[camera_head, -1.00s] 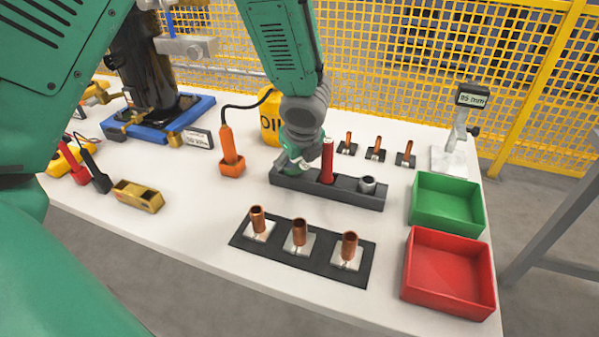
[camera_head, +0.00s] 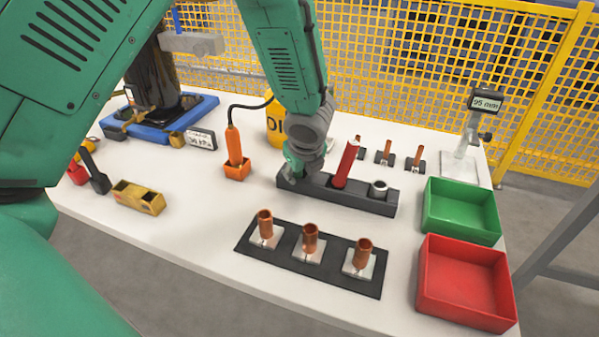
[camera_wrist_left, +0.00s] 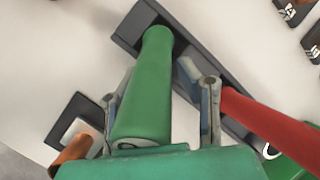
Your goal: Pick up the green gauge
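The green gauge (camera_wrist_left: 146,90) is a green cylinder in the left wrist view, standing in the dark rack (camera_wrist_left: 140,18). My left gripper (camera_wrist_left: 160,100) has its two fingers on either side of it, with a clear gap at the right finger. In the head view my left gripper (camera_head: 303,168) is low over the left end of the rack (camera_head: 368,203) and largely hides the green gauge. The red gauge (camera_head: 346,164) leans right in the middle of the rack, close beside the gripper's right finger. My right gripper is not in view.
A grey ring-like piece (camera_head: 378,189) sits at the rack's right end. A black plate (camera_head: 310,262) with copper tubes lies in front. Green (camera_head: 460,210) and red (camera_head: 465,282) bins stand right. An orange tool (camera_head: 235,160) stands left of the rack.

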